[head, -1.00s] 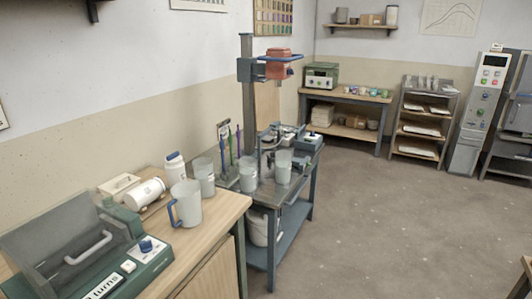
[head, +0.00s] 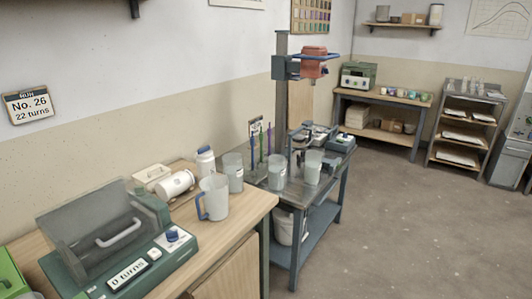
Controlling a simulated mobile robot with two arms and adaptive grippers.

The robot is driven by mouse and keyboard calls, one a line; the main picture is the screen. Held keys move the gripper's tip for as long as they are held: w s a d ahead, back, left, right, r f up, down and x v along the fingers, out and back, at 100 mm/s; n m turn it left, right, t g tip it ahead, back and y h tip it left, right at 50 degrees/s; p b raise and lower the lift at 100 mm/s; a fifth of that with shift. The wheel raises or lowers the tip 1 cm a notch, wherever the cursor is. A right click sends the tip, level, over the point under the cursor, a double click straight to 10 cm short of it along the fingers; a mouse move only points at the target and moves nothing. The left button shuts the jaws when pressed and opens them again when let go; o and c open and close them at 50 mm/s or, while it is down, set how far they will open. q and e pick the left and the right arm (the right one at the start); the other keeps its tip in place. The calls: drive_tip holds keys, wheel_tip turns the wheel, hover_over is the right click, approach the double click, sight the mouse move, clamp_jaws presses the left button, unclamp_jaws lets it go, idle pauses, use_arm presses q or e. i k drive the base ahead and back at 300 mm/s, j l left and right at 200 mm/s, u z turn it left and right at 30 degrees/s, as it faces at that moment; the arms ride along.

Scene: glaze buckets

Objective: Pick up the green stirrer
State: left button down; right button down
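The green stirrer (head: 260,143) stands upright at the back left of the metal work table (head: 296,192), between a purple stirrer (head: 252,147) and a blue-purple stirrer (head: 269,140). Its lower end is hard to make out behind the grey buckets. A small card or sign (head: 255,125) is on the wall side behind the stirrers. Neither of my grippers is in view.
A wooden bench (head: 245,222) at left holds a jug (head: 213,197), jars and a green machine (head: 140,250) reading 0 turns. The floor (head: 400,220) at right is clear.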

sight(261, 134)
drive_tip(key=u, duration=1.65)
drive_tip(key=z, duration=1.65)
drive_tip(key=i+l+u, duration=0.2)
drive_tip(key=i+l, duration=0.2)
drive_tip(key=i, duration=0.2)
